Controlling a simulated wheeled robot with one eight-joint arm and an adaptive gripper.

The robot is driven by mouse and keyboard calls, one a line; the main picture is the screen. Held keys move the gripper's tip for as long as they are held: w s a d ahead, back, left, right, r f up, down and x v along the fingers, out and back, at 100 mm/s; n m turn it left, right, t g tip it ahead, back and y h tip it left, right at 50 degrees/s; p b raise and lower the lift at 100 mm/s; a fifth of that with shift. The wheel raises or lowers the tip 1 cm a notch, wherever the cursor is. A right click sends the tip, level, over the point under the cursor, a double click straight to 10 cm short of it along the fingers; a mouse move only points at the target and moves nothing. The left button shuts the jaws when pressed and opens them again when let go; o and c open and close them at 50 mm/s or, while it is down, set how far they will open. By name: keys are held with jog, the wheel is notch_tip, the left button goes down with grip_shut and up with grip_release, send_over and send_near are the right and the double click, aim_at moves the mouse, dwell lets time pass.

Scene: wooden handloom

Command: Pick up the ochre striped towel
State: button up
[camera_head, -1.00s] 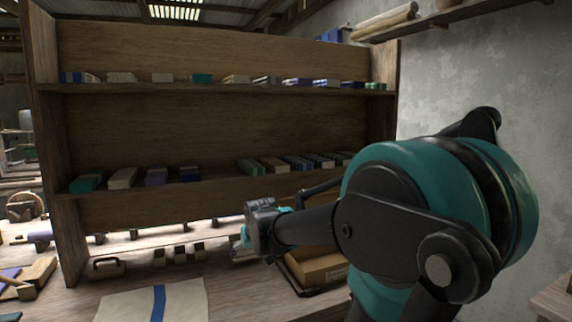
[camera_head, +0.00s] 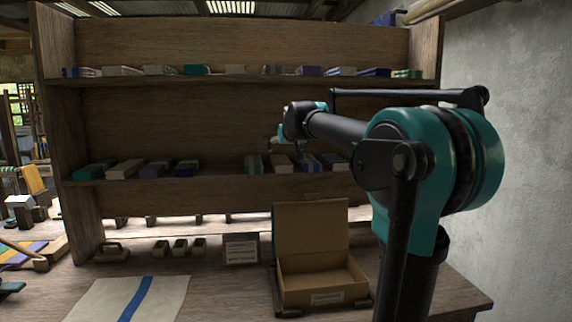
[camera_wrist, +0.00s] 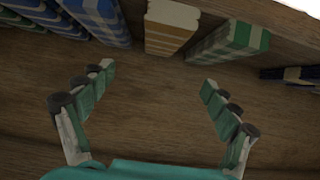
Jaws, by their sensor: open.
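The ochre striped towel (camera_head: 281,163) lies folded on the lower shelf, between a green striped towel and a blue one. In the wrist view it is a cream bundle with ochre-brown stripes (camera_wrist: 170,27) at the top centre. My gripper (camera_wrist: 157,78) is open and empty, its two teal-padded fingers spread apart. The towel is beyond the fingertips, roughly in line with the gap between them, and not touched. In the head view my gripper (camera_head: 277,140) is in front of the shelf, just above the towel row, and its fingers are hard to make out.
The upper shelf (camera_head: 240,80) holds more folded goods above. An open cardboard box (camera_head: 318,282) stands on the bench below, beside a small label card (camera_head: 241,250) and a cloth with a blue stripe (camera_head: 130,300).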

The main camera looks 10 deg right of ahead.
send_near(280, 159)
jog(key=x, duration=0.4)
jog(key=shift+w+d+f, duration=0.15)
jog(key=shift+d, duration=0.15)
jog(key=shift+a+x, duration=0.15)
jog(key=shift+x, duration=1.35)
jog(key=shift+a+x, duration=0.1)
jog(key=shift+x, duration=1.4)
jog(key=shift+c, duration=0.6)
jog(key=c, duration=1.2)
